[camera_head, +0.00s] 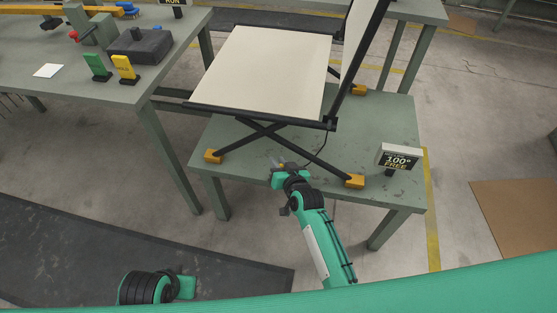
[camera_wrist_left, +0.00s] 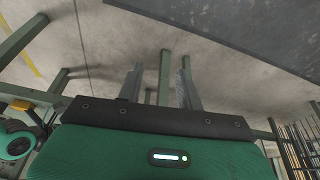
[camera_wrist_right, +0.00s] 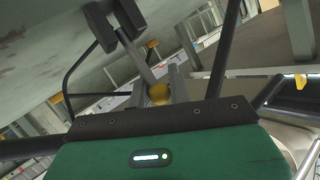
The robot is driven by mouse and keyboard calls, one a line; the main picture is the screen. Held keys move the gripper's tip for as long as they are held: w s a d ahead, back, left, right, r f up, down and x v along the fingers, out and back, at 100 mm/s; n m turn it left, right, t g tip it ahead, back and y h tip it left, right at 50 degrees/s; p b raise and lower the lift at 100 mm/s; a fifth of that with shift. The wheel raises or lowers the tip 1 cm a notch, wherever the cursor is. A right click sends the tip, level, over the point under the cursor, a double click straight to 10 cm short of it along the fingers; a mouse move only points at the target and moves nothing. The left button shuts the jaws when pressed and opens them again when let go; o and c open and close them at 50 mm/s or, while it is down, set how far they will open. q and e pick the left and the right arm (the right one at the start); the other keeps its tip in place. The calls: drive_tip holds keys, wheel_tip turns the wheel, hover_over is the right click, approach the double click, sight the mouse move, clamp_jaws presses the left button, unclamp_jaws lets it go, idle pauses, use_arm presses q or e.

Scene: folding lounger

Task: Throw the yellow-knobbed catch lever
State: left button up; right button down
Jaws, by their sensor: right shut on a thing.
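The folding lounger has a cream seat panel (camera_head: 265,70) on dark crossed legs, with its cream back panel (camera_head: 357,38) raised at the far right end. In the right wrist view a grey catch lever (camera_wrist_right: 140,62) runs from a dark bracket (camera_wrist_right: 126,18) to a yellow knob (camera_wrist_right: 159,94). My right gripper (camera_wrist_right: 160,88) is shut on the yellow knob, which sits between its fingers. In the head view my right gripper (camera_head: 277,166) is at the front of the lounger's crossed legs, and the knob is too small to make out. My left gripper (camera_wrist_left: 160,85) is open and empty over the floor.
The lounger stands on a green table (camera_head: 395,120) with orange foot blocks (camera_head: 355,181). A sign (camera_head: 399,157) reading 100° FREE stands at the right. A second table (camera_head: 150,75) at left holds green and yellow tags and a dark block.

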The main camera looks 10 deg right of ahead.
drive_tip(key=g+p, duration=0.1)
drive_tip(key=p, duration=0.1)
drive_tip(key=w+m+p, duration=0.1)
drive_tip(key=p, duration=0.1)
drive_tip(key=shift+w+d+g+p, duration=0.1)
drive_tip(key=shift+d+g+p, duration=0.15)
drive_tip(key=shift+g+p, duration=0.15)
use_arm(q)
wheel_tip(320, 180, down, 14)
drive_tip(key=s+g, duration=0.1)
drive_tip(key=shift+p, duration=0.45)
use_arm(e)
drive_tip(key=shift+w+f, duration=0.15)
drive_tip(key=shift+f, duration=0.05)
drive_tip(key=c, duration=1.3)
unclamp_jaws()
use_arm(q)
drive_tip(key=shift+g, duration=0.3)
